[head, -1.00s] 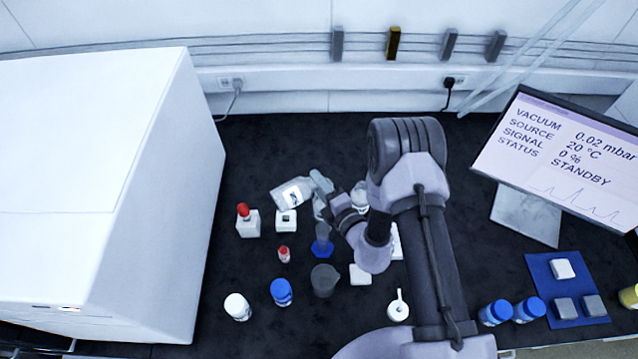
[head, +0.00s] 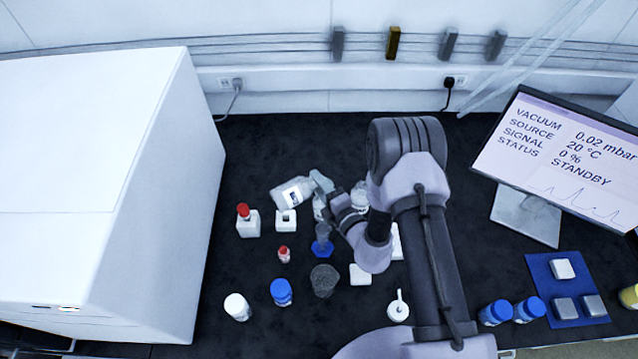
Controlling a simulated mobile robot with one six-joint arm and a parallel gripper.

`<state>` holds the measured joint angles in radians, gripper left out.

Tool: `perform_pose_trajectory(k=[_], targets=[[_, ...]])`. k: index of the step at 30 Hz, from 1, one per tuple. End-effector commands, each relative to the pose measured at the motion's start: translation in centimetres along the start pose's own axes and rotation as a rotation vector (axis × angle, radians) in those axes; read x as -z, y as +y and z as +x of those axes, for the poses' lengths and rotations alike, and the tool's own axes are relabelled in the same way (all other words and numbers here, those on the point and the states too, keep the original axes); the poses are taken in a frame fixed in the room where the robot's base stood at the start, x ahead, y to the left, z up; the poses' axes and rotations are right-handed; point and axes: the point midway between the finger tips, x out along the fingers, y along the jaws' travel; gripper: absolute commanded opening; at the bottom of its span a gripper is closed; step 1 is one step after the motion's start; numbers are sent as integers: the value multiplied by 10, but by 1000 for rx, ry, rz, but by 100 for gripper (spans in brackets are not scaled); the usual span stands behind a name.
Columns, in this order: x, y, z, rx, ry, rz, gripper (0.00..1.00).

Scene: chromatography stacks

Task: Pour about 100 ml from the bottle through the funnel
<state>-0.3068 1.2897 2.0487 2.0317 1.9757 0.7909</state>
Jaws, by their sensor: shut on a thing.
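A clear bottle with a white label (head: 292,192) is tipped far over onto its side above the bench, with its base to the left. My gripper (head: 322,190) is shut on it at its right end. A clear, narrow vessel with a blue foot (head: 322,249) stands upright just below and to the right of the bottle. The funnel seems to be the clear shape (head: 319,208) at its top, partly hidden behind my gripper. I cannot make out the bottle's mouth, any stream or a liquid level.
A beaker (head: 324,281), a blue-capped bottle (head: 281,292) and a white-capped bottle (head: 237,307) stand in front. A red-capped vial in a white block (head: 248,223) is at left. A large white instrument (head: 110,190) bounds the left; a monitor (head: 560,165) stands right.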

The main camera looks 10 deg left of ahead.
Motion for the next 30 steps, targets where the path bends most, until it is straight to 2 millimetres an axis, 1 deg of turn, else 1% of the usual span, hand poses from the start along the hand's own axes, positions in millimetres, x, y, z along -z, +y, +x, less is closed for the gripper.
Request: perform_pose_trajectory(k=[12, 14, 16, 19, 25, 27, 30], targets=[[0, 0, 0, -1, -1, -3, 0], [2, 2, 0, -1, -7, -65, 0], [5, 5, 0, -2, -21, -165, 0], [6, 8, -1, -1, -32, -243, 0], [10, 22, -3, -1, -59, -450, 0], [12, 26, -3, -2, -66, -502, 0], [11, 27, -4, -2, -69, -520, 0]])
